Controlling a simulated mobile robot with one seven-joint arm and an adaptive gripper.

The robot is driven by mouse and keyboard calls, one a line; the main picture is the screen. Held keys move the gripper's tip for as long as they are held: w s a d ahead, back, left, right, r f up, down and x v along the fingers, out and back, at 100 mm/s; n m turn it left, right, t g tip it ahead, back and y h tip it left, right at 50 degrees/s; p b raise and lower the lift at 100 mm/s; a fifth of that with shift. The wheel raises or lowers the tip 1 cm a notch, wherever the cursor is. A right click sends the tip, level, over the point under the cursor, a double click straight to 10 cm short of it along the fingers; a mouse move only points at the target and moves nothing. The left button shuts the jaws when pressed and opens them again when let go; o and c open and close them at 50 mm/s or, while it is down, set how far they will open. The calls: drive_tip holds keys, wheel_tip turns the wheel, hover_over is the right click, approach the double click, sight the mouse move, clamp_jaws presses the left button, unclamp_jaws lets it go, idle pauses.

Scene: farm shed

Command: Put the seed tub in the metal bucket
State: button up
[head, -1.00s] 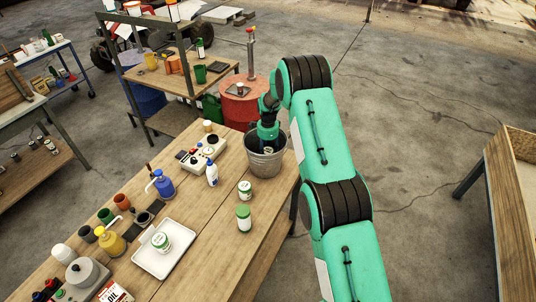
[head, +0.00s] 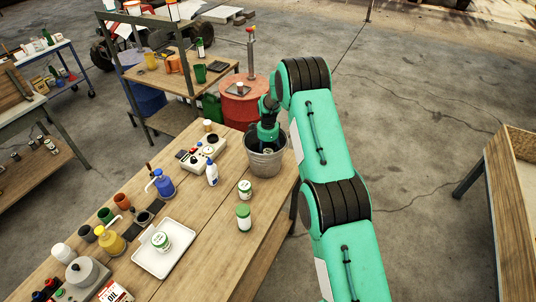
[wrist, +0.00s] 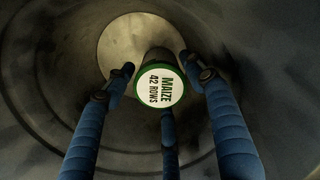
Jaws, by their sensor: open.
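The metal bucket (head: 266,164) stands upright at the right edge of the workbench in the head view. My gripper (head: 267,148) reaches down into its mouth. In the wrist view, the seed tub (wrist: 160,86), with a green-rimmed white lid reading "MAIZE 42 ROWS", is inside the bucket (wrist: 50,60). My gripper's blue fingers (wrist: 165,85) are open around the lid, spread to its left and right, with a third finger below. A gap shows between the side fingertips and the lid. The tub's lower body is mostly hidden; I cannot tell whether it touches the bucket floor.
Two green-and-white tubs (head: 245,189) (head: 243,217) stand on the bench in front of the bucket. Another tub (head: 161,241) sits on a white tray (head: 176,263).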

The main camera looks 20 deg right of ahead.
drive_tip(key=shift+r, duration=0.1)
wheel_tip(320, 180, up, 12)
drive_tip(key=shift+b, duration=0.3)
idle(0.4)
idle(0.5)
